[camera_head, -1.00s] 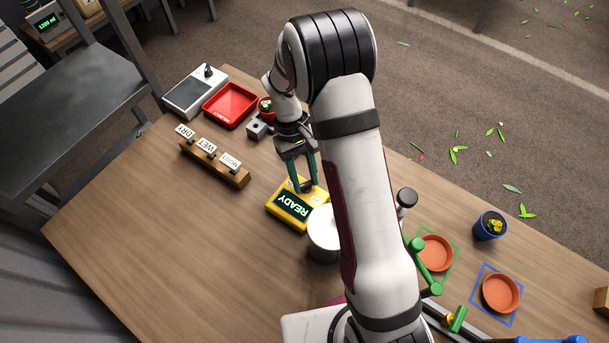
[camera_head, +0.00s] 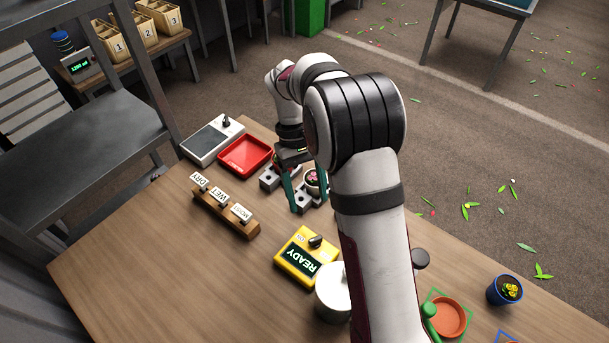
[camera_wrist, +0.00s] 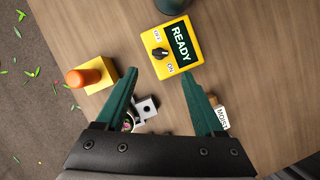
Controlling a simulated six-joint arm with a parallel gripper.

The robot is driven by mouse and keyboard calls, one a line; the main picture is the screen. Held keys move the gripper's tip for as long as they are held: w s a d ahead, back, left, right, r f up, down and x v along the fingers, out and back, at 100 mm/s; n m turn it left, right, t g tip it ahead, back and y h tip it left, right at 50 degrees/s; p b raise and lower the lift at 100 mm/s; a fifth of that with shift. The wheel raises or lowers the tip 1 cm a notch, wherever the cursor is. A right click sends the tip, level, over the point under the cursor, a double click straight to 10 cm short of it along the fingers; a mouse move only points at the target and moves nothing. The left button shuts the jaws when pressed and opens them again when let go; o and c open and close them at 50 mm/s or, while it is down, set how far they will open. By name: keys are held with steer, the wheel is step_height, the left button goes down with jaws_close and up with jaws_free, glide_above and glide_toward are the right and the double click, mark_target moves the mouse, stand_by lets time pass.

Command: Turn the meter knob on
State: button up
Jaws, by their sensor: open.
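The yellow box (camera_head: 293,268) reads READY on its dark display, and I take it for the meter. Its black knob (camera_head: 316,241) is uncovered on top. In the wrist view the meter (camera_wrist: 196,63) lies ahead of the fingertips, and its knob (camera_wrist: 159,53) sits between an OFF and an ON label. Which label the knob points to is too small to tell. My gripper (camera_head: 309,196) is open and empty, over the table's back side, apart from the meter. In the wrist view its green fingers (camera_wrist: 160,74) are spread, with the knob ahead of the gap.
A white cylinder (camera_head: 333,296) stands right beside the meter. A wooden rack (camera_head: 228,215) holds the DRY, WET and MOIST signs. A grey device (camera_head: 212,140) with another black knob and a red tray (camera_head: 245,155) lie at the back. Bare table is in front.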

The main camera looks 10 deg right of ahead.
steer(key=v, duration=0.5)
steer(key=shift+r, duration=0.1)
steer(key=shift+r, duration=0.1)
steer(key=s+d+r+m+t+y, duration=0.15)
steer(key=s+r+m, duration=0.35)
steer(key=s, duration=0.6)
steer(key=s+f+m+t+y, duration=0.1)
steer(key=s+m, duration=0.3)
steer(key=s, duration=1.1)
steer(key=shift+s+f+t, duration=0.25)
steer(key=shift+f+t, duration=0.25)
steer(key=shift+t, duration=0.25)
